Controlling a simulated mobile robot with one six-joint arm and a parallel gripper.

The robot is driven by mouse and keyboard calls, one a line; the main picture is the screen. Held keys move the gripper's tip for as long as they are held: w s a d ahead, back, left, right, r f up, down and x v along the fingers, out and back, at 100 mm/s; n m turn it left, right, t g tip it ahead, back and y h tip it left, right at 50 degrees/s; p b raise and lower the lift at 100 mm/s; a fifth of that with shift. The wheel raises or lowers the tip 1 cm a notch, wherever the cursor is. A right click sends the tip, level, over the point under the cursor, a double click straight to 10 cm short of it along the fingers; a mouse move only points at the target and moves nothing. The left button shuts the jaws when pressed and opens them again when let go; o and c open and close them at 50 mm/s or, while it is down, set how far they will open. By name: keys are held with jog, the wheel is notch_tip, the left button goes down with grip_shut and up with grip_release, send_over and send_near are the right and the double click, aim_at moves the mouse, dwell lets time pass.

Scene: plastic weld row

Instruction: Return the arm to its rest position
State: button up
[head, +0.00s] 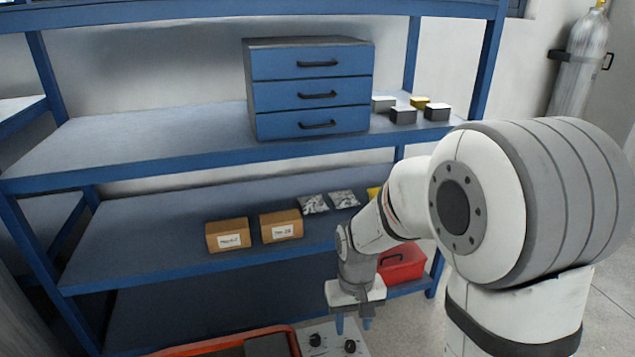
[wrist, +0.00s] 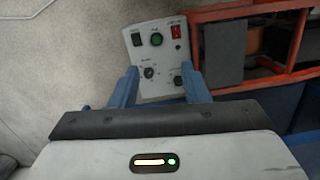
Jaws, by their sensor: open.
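My arm (head: 405,195) reaches in from the right of the head view and bends down in front of the blue shelf rack. My gripper (head: 353,325) points downward at its end, with its two blue fingers apart and nothing between them. It hangs over a grey control panel (head: 335,340) with black knobs. In the wrist view the fingers of my gripper (wrist: 160,85) show in front of the same panel (wrist: 160,60), which has a green button, a red switch and knobs. I cannot tell whether the fingertips touch the panel.
The blue rack (head: 150,165) holds a drawer cabinet (head: 312,90), small blocks (head: 403,115), cardboard boxes (head: 228,234) and silvery packets (head: 313,204). A red box (head: 402,263) sits low behind my arm. An orange frame (wrist: 270,12) stands beside the panel. A gas cylinder (head: 580,65) stands at the back right.

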jog(key=s+d+r+t+p, duration=0.1)
jog(key=s+r+p, duration=0.3)
jog(key=r, duration=0.6)
jog(key=s+d+r+m+t+p, duration=0.1)
jog(key=s+d+r+p, duration=0.2)
jog(key=r+p, duration=0.3)
jog(key=s+d+r+m+t+p, duration=0.1)
jog(key=s+d+r+p, duration=0.2)
jog(key=r, duration=1.1)
jog(key=s+p, duration=0.1)
jog(key=p, duration=0.1)
jog(key=shift+s+d+r+t+p, duration=0.15)
jog(key=shift+s+d+t+p, duration=0.15)
jog(key=shift+s+d+p, duration=0.05)
jog(key=shift+c, duration=0.6)
